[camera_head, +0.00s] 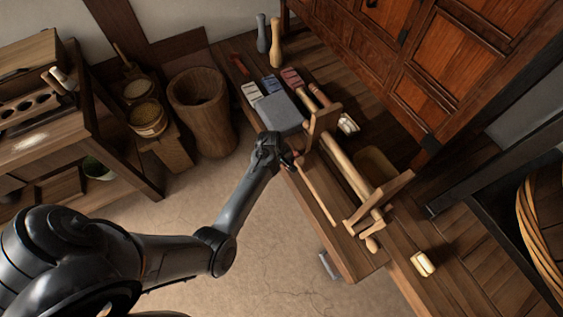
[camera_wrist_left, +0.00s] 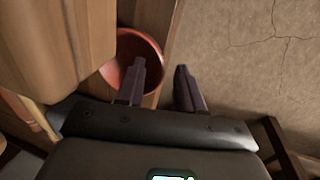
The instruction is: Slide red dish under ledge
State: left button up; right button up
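The red dish (camera_wrist_left: 126,49) is a round bowl in the left wrist view, standing on a wooden surface near its edge. In the head view it is mostly hidden at my left gripper (camera_head: 290,161). In the left wrist view the gripper (camera_wrist_left: 160,84) has its two dark fingers apart. One finger overlaps the dish's inside and the other is past its right rim; I cannot tell whether either touches. A large pale wooden block (camera_wrist_left: 55,45) is close on the dish's left. I cannot tell which part is the ledge. My right gripper is not in view.
The wooden bench (camera_head: 345,245) holds a wooden frame with a roller (camera_head: 352,172), a grey block (camera_head: 278,112) and several brushes. A wooden barrel (camera_head: 203,110) stands on the floor at the left.

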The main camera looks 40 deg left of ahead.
pick_arm(q)
grip_shut()
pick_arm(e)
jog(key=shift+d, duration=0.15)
pick_arm(q)
jog(key=shift+d, duration=0.1)
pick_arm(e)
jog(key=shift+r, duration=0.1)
